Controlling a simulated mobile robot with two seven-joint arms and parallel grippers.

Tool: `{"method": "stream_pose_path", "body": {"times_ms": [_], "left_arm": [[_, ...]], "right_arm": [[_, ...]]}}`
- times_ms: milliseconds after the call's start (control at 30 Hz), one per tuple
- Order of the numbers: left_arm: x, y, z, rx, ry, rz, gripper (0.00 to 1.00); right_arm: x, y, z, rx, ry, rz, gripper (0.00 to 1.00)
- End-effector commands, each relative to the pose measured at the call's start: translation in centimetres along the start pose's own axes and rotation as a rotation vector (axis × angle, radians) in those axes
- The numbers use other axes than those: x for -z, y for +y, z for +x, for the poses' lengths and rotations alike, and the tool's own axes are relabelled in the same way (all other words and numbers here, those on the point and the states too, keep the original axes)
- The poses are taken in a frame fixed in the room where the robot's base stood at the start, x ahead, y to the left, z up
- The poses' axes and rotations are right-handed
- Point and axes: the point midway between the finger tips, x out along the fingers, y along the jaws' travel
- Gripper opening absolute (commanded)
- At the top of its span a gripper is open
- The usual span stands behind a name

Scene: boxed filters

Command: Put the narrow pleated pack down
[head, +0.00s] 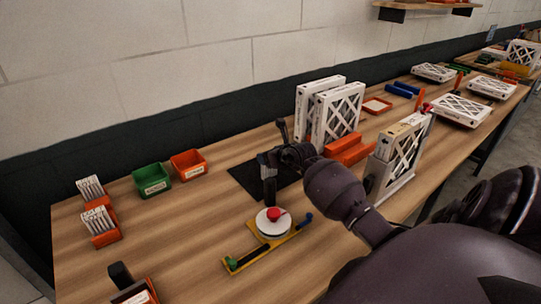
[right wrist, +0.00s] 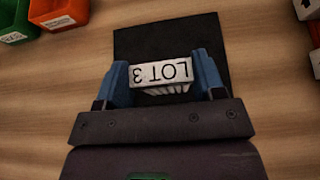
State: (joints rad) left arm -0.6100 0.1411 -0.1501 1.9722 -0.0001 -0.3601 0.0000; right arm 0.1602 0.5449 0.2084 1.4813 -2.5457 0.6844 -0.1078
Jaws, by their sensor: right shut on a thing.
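My right gripper (head: 268,188) is over the black mat (head: 246,180) on the wooden table, pointing down. In the right wrist view its blue fingers (right wrist: 162,78) are shut on the two sides of the narrow pleated pack (right wrist: 160,74), a white pack marked "LOT 3" with pleats along one edge. The black mat (right wrist: 140,38) lies behind the pack in that view. I cannot tell whether the pack touches it. In the head view the pack is hidden or too small to make out. My left gripper is not in view.
Two orange holders with white pleated packs (head: 93,190) stand at the left. Green (head: 151,179) and orange (head: 188,164) bins stand behind. A yellow fixture with a white disc (head: 273,224) is in front of the mat. Large framed filters (head: 335,112) stand beyond it. Bare wood lies left of the mat.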

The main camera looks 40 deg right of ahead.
Motion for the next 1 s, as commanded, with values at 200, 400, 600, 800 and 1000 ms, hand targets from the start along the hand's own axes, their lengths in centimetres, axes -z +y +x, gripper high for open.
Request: {"method": "stream_pose_path", "body": {"times_ms": [200, 400, 600, 800, 1000], "left_arm": [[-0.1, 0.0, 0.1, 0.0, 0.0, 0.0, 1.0], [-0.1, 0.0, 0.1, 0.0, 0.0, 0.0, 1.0], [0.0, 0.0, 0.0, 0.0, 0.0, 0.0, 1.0], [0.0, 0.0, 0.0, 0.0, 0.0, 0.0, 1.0], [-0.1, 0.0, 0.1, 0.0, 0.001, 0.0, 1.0]], "right_arm": [[0.2, 0.0, 0.1, 0.0, 0.0, 0.0, 0.7], [0.2, 0.0, 0.1, 0.0, 0.0, 0.0, 0.88], [0.1, 0.0, 0.0, 0.0, 0.0, 0.0, 0.88], [0.1, -0.1, -1.2, 0.0, 0.001, 0.0, 0.88], [0.1, -0.1, -4.1, 0.0, -0.001, -0.001, 0.88]]}}
